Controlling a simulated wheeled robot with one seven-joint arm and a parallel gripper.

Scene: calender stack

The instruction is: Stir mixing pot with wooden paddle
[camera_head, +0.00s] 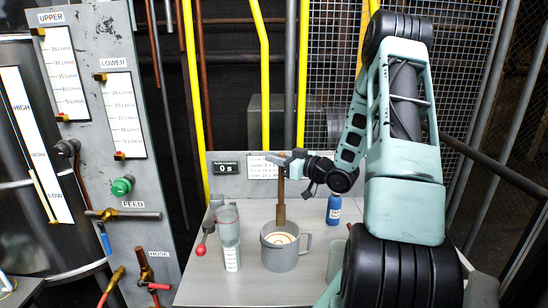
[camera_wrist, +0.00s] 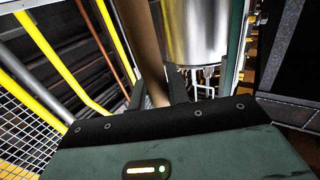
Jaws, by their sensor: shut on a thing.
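The mixing pot (camera_head: 279,256) is a grey mug-like vessel with a side handle, standing on the light worktable. Pale swirled contents show inside it. The wooden paddle (camera_head: 281,205) is brown and upright, its lower end at the pot's mouth; how deep it goes is hidden by the rim. My gripper (camera_head: 283,163) is above the pot and shut on the paddle's upper shaft. In the wrist view the paddle shaft (camera_wrist: 152,50) runs between the two dark fingers of my gripper (camera_wrist: 158,95).
A clear labelled beaker (camera_head: 230,245) stands left of the pot, with a red-knobbed lever (camera_head: 201,250) beyond it. A translucent cup (camera_head: 336,258) and a blue bottle (camera_head: 334,209) stand right. A timer display (camera_head: 227,168) reads 0 s. A valve panel (camera_head: 125,180) borders the table's left.

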